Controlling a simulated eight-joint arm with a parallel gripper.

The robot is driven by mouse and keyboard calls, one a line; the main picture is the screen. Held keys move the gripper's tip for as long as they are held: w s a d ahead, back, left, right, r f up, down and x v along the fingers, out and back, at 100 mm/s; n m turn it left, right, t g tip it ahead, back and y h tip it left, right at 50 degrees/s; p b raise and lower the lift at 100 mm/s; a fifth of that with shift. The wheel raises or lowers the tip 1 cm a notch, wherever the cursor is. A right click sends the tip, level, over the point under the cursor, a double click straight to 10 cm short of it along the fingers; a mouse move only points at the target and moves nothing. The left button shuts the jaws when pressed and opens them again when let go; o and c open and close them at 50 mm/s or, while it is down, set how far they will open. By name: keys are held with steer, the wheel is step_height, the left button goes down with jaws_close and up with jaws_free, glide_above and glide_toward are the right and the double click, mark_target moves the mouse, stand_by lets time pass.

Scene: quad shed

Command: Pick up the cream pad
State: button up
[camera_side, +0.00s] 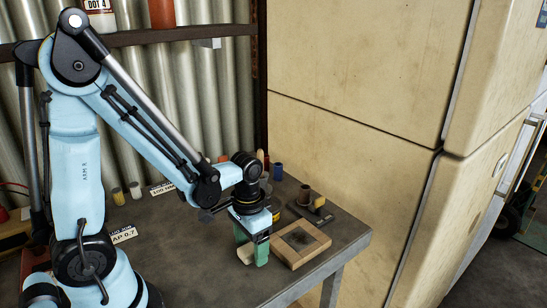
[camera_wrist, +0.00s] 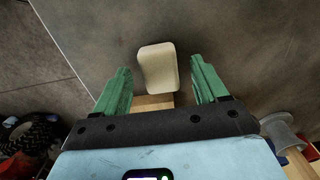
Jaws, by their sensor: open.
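The cream pad (camera_wrist: 158,68) is a small pale block with rounded corners. In the wrist view it shows between the two green fingers of my gripper (camera_wrist: 161,66), with a gap on each side. In the side view the pad (camera_side: 245,253) lies at the left of the wooden frame, partly hidden by the fingers. My gripper (camera_side: 252,252) points down over it and is open, with nothing held. I cannot tell how far the fingertips are above the table.
A square wooden frame (camera_side: 315,251) lies close to the right of the pad. Behind it are a brown tubular part (camera_side: 304,195) and a blue cylinder (camera_side: 278,172). The table's right edge is near, with a beige cabinet (camera_side: 350,160) beyond.

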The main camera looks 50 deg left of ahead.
mark_target(251, 247)
steer(key=c, duration=1.1)
steer(key=shift+r, duration=0.1)
steer(key=shift+r, duration=0.65)
step_height(251, 247, up, 2)
steer(key=shift+r, duration=0.15)
steer(key=s+d+r, duration=0.1)
steer(key=d+r, duration=0.1)
steer(key=d, duration=0.1)
steer(key=s+d+r, duration=0.2)
steer(key=d, duration=0.2)
steer(key=s+d+r, duration=0.2)
steer(key=d+r, duration=0.1)
steer(key=shift+s+d+r, duration=0.1)
steer(key=shift+s+d, duration=0.05)
steer(key=shift+s, duration=0.1)
